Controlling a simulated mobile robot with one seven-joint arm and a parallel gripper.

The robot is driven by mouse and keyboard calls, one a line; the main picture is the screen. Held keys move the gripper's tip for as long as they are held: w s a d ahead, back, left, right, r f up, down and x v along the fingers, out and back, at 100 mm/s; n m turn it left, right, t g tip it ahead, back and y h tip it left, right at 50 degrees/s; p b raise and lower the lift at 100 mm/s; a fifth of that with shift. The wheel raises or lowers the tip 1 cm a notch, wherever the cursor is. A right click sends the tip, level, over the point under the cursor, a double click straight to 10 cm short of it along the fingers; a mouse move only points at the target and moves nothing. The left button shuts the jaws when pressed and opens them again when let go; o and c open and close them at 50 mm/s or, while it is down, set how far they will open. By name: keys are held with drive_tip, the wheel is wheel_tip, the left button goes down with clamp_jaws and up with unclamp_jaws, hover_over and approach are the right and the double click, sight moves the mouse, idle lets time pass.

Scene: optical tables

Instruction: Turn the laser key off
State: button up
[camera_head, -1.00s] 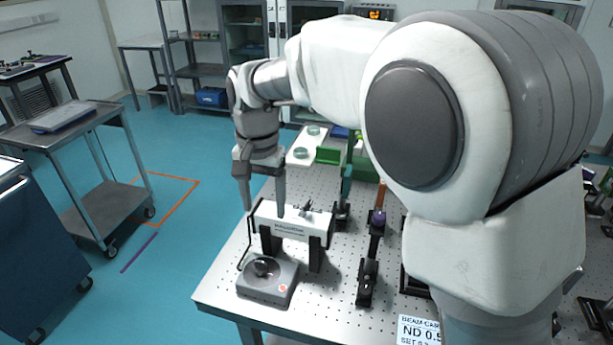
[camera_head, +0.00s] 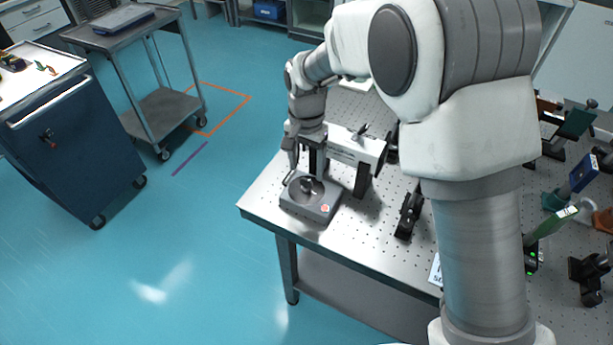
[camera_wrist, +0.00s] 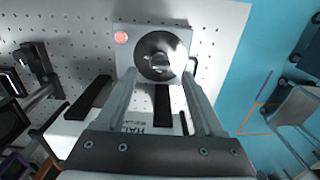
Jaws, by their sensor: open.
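The laser's grey key box (camera_head: 322,208) sits near the table's front-left corner. It has a round dark recess with a key knob (camera_head: 308,185) and a red button (camera_head: 325,208). In the wrist view the box (camera_wrist: 126,62) is at top centre, its knob (camera_wrist: 160,62) dark within the shiny recess. Which way the key points is hard to tell. My gripper (camera_head: 303,168) is open and empty, pointing down close above the box. In the wrist view its fingertips (camera_wrist: 159,78) sit apart at the box's near side, with the knob between and beyond them.
The white laser body (camera_head: 353,149) stands on black posts right behind the box, close to my gripper. A black mount (camera_head: 409,213) stands to the right. The table's left edge (camera_head: 262,185) is near; open floor lies beyond, with a grey cart (camera_head: 160,115).

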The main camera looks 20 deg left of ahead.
sight(306, 179)
drive_tip(key=shift+f, duration=2.1)
clamp_jaws()
